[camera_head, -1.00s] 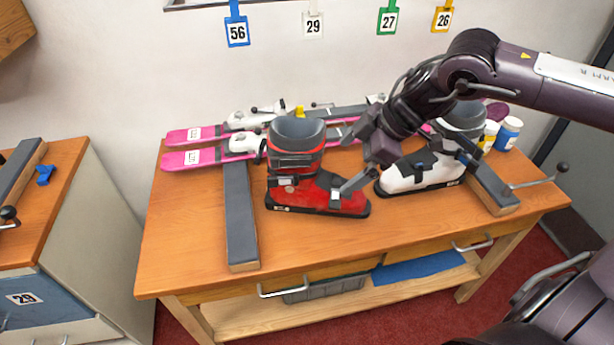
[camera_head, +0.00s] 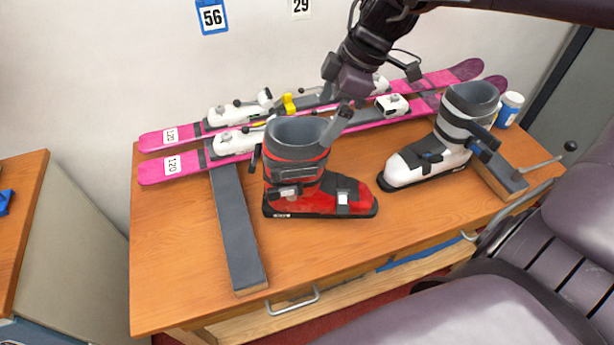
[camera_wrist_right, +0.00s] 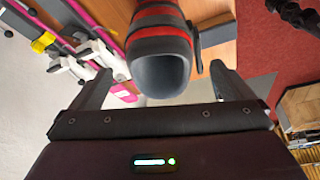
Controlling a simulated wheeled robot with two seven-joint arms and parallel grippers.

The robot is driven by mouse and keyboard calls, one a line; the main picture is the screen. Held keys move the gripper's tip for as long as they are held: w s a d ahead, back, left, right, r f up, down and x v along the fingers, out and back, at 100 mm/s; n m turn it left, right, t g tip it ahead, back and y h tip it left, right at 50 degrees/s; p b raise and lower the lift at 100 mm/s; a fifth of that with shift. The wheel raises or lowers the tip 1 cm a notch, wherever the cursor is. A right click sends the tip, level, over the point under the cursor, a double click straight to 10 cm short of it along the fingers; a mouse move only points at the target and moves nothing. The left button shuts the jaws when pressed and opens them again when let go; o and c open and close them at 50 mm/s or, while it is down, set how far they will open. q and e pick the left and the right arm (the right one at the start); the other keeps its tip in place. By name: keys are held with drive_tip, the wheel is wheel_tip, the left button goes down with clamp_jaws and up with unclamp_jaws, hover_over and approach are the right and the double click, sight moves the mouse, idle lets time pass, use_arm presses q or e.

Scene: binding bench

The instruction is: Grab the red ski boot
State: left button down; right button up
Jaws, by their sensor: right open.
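The red ski boot (camera_head: 312,185) stands upright on the wooden bench, its toe pointing right and its dark grey cuff open at the top. My right gripper (camera_head: 332,112) is open just above and behind the cuff. In the right wrist view the boot's cuff (camera_wrist_right: 162,55) shows between the two spread fingers of the right gripper (camera_wrist_right: 160,78), with gaps on both sides. The fingers are not closed on the boot. My left gripper is not in view.
A white ski boot (camera_head: 420,165) stands to the right. Pink skis (camera_head: 185,165) with white bindings lie behind both boots. A grey-topped bar (camera_head: 237,225) lies left of the red boot, and another block (camera_head: 500,178) is at right. A blue-labelled container (camera_head: 509,108) stands at the back right.

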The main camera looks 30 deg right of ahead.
drive_tip(key=shift+p+x, duration=0.55)
drive_tip(key=shift+x, duration=0.65)
drive_tip(key=shift+w+a+f, duration=0.3)
drive_tip(key=shift+a+f, duration=0.05)
drive_tip(key=shift+f, duration=0.25)
drive_tip(key=shift+w+a+f, duration=0.3)
drive_tip(key=shift+a+f, duration=0.05)
drive_tip(key=shift+f, duration=0.4)
drive_tip(key=shift+c, duration=0.4)
drive_tip(key=c, duration=1.7)
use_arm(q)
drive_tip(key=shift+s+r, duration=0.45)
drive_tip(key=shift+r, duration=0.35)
use_arm(e)
drive_tip(key=shift+o, duration=0.2)
drive_tip(key=shift+w, duration=0.1)
